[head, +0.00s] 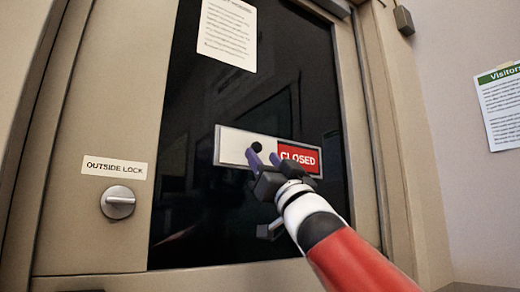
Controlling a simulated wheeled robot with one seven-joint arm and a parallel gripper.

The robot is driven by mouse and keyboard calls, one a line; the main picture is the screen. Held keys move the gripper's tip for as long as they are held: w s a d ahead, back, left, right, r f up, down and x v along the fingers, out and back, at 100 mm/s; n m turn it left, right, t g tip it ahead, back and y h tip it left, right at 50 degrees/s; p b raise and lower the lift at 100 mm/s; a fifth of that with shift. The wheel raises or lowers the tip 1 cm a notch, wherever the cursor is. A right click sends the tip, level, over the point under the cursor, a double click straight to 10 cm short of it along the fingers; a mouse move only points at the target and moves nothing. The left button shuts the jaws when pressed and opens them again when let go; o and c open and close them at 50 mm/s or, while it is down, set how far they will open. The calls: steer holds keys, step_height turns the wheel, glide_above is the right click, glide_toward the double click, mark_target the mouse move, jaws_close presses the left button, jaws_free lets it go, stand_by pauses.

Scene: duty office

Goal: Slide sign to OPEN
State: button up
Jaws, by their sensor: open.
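The sliding sign (232,147) is mounted on the dark glass of the door. Its right part shows a red panel reading CLOSED (303,158); the left and middle part is a plain pale cover. A small black knob (257,147) sits on the cover near the middle. My gripper (263,159) is open in front of the sign, with its purple fingertips close to the knob, one on the left and one on the right and lower. I cannot tell whether they touch the knob or the sign.
The beige door has a round lock knob (118,202) below a label reading OUTSIDE LOCK (114,168). A paper notice (227,34) hangs on the glass above the sign. A Visitors notice (499,105) is on the right wall. The glass around the sign is otherwise flat and clear.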

steer(key=shift+p+x, duration=0.35)
steer(key=shift+x, duration=0.9)
jaws_close()
